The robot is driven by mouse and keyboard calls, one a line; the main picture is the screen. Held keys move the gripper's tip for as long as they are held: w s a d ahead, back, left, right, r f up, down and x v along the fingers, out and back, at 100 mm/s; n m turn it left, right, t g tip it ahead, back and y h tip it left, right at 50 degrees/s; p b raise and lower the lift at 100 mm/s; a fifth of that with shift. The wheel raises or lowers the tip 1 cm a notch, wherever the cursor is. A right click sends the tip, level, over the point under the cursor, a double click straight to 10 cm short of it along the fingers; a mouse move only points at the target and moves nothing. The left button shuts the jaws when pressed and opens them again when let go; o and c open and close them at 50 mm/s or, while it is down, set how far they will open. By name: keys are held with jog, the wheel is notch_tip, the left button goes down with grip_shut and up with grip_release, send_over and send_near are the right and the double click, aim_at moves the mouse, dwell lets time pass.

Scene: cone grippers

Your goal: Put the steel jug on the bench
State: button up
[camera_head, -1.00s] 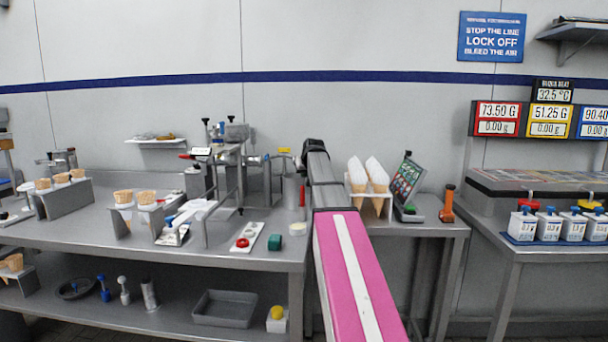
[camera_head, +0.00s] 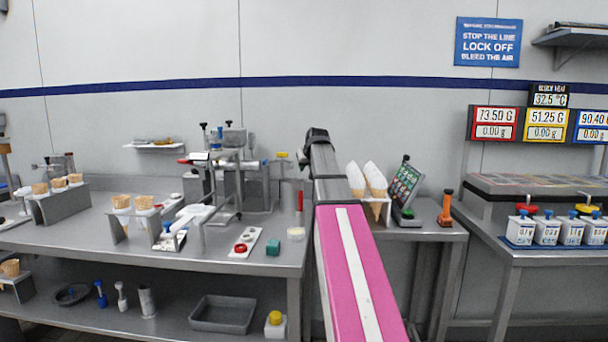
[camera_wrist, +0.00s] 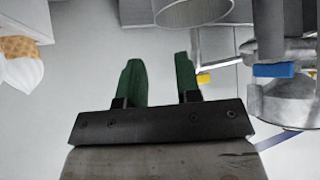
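My gripper (camera_wrist: 158,82) has green fingers that stand apart with nothing between them, so it is open and empty. In the wrist view a round, hollow steel vessel (camera_wrist: 194,12), probably the steel jug, is beyond the fingertips at the top edge. It is cut off by the frame and does not touch the fingers. My gripper is hidden behind my pink arm there. The steel bench (camera_head: 150,257) spans the left and middle.
A steel machine (camera_head: 232,165) stands left of the cylinder. White-topped cones (camera_head: 375,180) in a holder stand right of my arm. The lower shelf holds a grey tray (camera_head: 223,315).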

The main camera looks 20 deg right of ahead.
jog(key=shift+v, duration=1.6)
